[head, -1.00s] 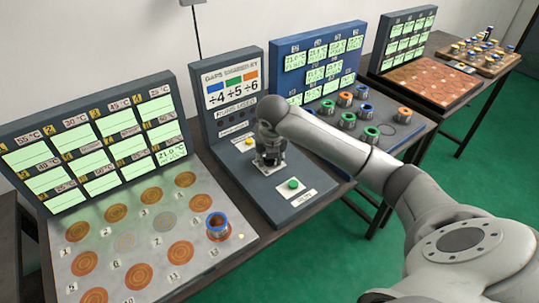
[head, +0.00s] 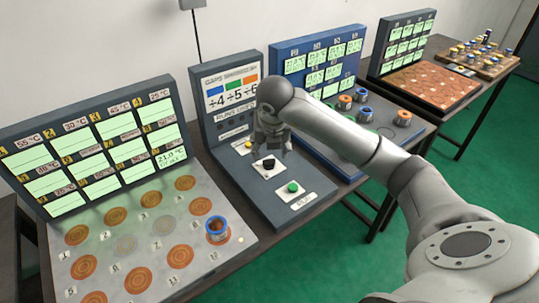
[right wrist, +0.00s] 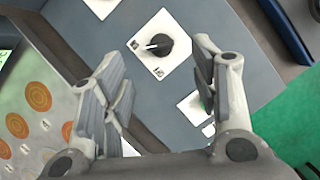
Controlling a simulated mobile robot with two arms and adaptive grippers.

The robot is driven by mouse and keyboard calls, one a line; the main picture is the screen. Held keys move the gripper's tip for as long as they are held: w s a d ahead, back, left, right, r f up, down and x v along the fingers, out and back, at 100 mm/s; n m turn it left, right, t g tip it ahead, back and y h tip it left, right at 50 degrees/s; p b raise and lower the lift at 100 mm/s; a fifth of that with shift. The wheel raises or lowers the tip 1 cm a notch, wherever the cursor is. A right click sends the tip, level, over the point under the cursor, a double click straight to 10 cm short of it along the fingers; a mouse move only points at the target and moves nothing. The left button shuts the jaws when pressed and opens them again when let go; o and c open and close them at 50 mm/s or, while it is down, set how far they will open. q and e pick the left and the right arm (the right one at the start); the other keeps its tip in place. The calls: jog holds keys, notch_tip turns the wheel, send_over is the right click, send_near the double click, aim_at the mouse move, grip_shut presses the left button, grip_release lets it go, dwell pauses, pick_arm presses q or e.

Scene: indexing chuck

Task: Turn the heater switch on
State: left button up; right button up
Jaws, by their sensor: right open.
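A black rotary knob (head: 269,164) sits on a square white plate on the dark grey middle panel (head: 258,190). In the right wrist view the knob (right wrist: 158,46) has a white pointer toward the left, and small marks at the plate's corners are too small to read. I take this knob to be the switch. My right gripper (head: 272,147) hangs just above and behind it in the head view. Its fingers (right wrist: 157,58) are spread apart and empty, with the knob showing between them. They appear apart from the knob. My left gripper is not in view.
A green button (head: 293,187) stands in front of the knob, a yellow button (head: 247,145) behind it. At left, a grey plate (head: 110,272) with copper discs bears a blue-rimmed cup (head: 216,228). At right, several colored-rimmed cups stand on a blue unit (head: 425,127).

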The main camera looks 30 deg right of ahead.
jog(key=v, duration=0.5)
dwell(0.5)
